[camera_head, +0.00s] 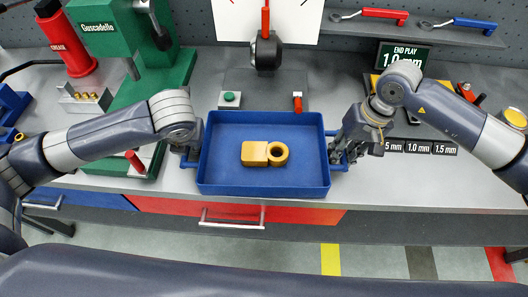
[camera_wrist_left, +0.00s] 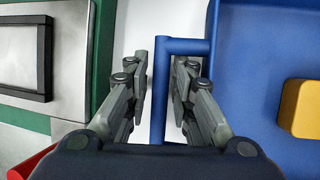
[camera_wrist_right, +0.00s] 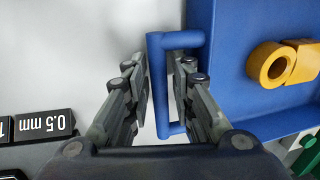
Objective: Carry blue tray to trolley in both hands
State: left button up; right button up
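The blue tray (camera_head: 262,190) rests on the grey workbench, with a yellow part with a ring-shaped end (camera_head: 265,154) lying in it. My left gripper (camera_head: 188,156) is at the tray's left handle. In the left wrist view its fingers stand open on either side of that blue handle (camera_wrist_left: 158,95), with small gaps. My right gripper (camera_head: 340,150) is at the right handle. In the right wrist view its open fingers straddle that handle (camera_wrist_right: 157,85), also with gaps. No trolley shows in these views.
A green press (camera_head: 130,60) stands left of the tray. A green button box (camera_head: 230,99) and a red-topped piece (camera_head: 298,102) sit behind it. Labelled gauge blocks (camera_head: 418,147) lie at right. A red drawer (camera_head: 230,212) is below the bench front; open floor lies before it.

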pick_arm(q)
grip_shut()
pick_arm(e)
grip_shut()
